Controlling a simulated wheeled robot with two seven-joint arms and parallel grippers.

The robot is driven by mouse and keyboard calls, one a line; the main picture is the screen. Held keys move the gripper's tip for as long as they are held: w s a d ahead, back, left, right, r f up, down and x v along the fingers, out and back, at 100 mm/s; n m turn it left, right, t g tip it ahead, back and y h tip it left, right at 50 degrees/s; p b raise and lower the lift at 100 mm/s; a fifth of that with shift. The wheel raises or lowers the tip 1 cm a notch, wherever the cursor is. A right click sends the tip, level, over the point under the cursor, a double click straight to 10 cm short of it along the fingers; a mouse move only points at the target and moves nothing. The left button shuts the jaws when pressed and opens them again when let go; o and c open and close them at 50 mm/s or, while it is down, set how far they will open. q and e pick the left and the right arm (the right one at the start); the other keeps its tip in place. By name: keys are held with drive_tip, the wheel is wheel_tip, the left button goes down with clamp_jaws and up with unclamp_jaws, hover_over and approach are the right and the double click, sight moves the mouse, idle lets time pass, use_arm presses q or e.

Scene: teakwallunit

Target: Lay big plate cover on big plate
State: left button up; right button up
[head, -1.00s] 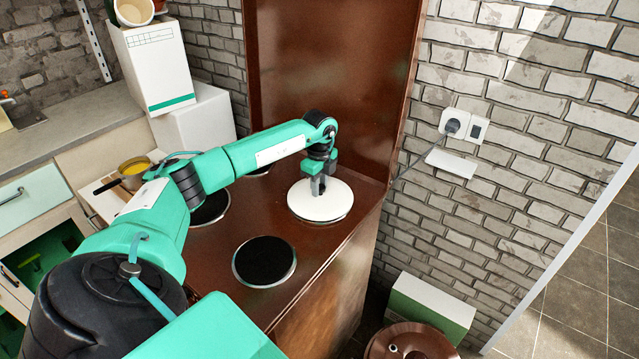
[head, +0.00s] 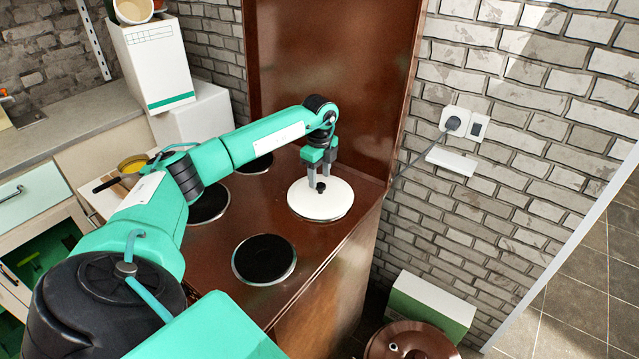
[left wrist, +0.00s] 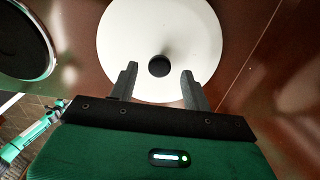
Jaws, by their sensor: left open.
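The big plate cover (head: 320,205) is a white disc with a small black knob (head: 320,187). It lies on the right side of the brown stove top and looks flat. A thin rim shows along its near edge; the plate beneath is otherwise hidden. In the left wrist view the cover (left wrist: 200,30) fills the middle, its knob (left wrist: 159,66) between the fingertips. My left gripper (head: 318,177) is open and empty just above and behind the knob, pointing down, apart from the cover as far as I can tell. My right gripper is out of view.
Black round plates are bare on the brown stove top: one in front (head: 264,260), one at left (head: 208,206), one behind (head: 257,165). The raised brown lid (head: 320,70) stands behind my gripper. A brick wall with a socket (head: 455,122) is at right.

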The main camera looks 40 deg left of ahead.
sight(320, 185)
use_arm(q)
wheel_tip(320, 185, up, 9)
drive_tip(key=b, duration=0.1)
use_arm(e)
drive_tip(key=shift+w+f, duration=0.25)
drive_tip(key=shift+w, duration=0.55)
use_arm(q)
drive_tip(key=shift+f, duration=0.1)
